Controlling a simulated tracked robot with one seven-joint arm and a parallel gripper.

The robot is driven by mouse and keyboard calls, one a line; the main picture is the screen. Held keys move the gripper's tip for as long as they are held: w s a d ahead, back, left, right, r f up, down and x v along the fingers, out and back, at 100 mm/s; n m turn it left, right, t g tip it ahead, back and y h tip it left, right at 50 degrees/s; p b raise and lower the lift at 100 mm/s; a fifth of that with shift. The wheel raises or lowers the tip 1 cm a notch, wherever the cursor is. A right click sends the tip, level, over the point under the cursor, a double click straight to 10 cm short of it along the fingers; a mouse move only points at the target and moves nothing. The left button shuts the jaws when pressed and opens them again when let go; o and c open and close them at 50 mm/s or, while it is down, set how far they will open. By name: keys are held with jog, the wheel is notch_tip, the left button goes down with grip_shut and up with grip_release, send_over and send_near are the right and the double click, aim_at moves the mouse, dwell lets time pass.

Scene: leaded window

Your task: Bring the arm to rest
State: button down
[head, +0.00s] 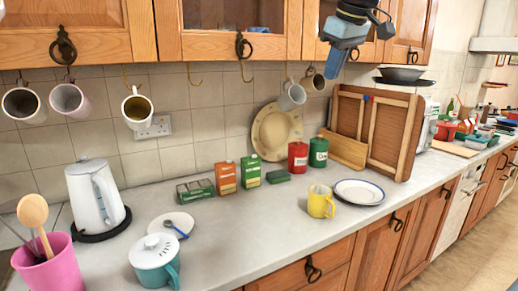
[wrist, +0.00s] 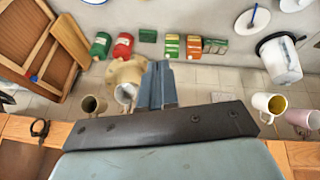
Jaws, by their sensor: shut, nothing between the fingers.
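My gripper (head: 335,66) hangs at the top of the head view, in front of the wooden wall cupboards (head: 235,30) and high above the counter. Its blue-grey fingers point downward. In the wrist view the fingers (wrist: 157,72) lie together, shut, with nothing between them. That view shows the kitchen upside down. Most of my arm is outside the head view, so its full pose is hidden.
Mugs hang from hooks under the cupboards, including a white-grey mug (head: 292,96) left of and below my gripper. Wooden trays (head: 385,135) lean on the wall below it. A kettle (head: 95,195), tins, a yellow mug (head: 321,202) and a plate (head: 359,191) stand on the counter (head: 240,225).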

jog(key=s+d+f+m, duration=0.3)
jog(key=s+f+m, duration=0.1)
jog(key=s+f, duration=0.5)
jog(key=s+d+f+m+h, duration=0.1)
jog(key=s+d+f+m, duration=0.2)
jog(key=s+f, duration=0.7)
jog(key=shift+s+d+f+m+t+h, duration=0.15)
jog(key=shift+d+f+m+t+h, duration=0.3)
jog(key=shift+f, duration=1.35)
jog(key=shift+a, duration=0.1)
jog(key=c, duration=1.8)
grip_release()
